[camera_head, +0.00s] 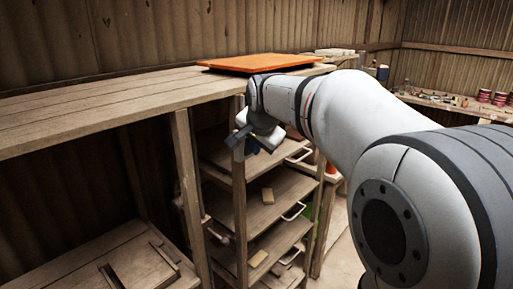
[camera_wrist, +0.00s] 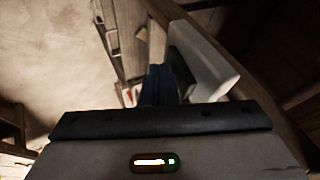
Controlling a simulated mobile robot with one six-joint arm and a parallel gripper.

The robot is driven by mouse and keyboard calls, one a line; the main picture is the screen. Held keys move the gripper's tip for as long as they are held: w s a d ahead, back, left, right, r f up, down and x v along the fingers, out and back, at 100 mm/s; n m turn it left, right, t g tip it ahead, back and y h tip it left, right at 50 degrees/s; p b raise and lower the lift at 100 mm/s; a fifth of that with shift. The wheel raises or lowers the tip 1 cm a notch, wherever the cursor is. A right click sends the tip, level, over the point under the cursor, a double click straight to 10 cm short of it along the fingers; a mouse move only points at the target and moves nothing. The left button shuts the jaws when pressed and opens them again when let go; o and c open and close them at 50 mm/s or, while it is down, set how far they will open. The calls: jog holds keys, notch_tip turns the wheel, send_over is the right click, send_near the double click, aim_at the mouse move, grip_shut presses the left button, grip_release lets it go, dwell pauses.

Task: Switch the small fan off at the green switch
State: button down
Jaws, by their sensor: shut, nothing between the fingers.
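My gripper (camera_head: 240,142) is at the front of the wooden shelf rack, beside an upright post (camera_head: 239,190) below the bench top. In the wrist view its dark fingers (camera_wrist: 158,85) are together, with nothing seen between them. Close to the right of the fingers is a pale, rounded-edged piece with a dark face (camera_wrist: 205,68), next to a wooden beam; I cannot tell what it is or whether it touches the fingers. I cannot make out the small fan or the green switch in either view.
A wooden bench top (camera_head: 95,105) runs along the back wall, with an orange board (camera_head: 262,62) on it. The rack's shelves (camera_head: 272,190) have white handles and small blocks. A side bench (camera_head: 440,98) with red pots stands at the right. A low wooden surface (camera_head: 85,265) lies front left.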

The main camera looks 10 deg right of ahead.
jog(key=shift+r+p, duration=0.55)
jog(key=shift+r, duration=0.25)
jog(key=shift+s, duration=0.1)
jog(key=s+d+r+b, duration=0.3)
jog(key=s+r, duration=0.3)
jog(key=s, duration=0.4)
jog(key=shift+s+d, duration=0.2)
jog(key=shift+s, duration=0.05)
jog(key=shift+r, duration=0.1)
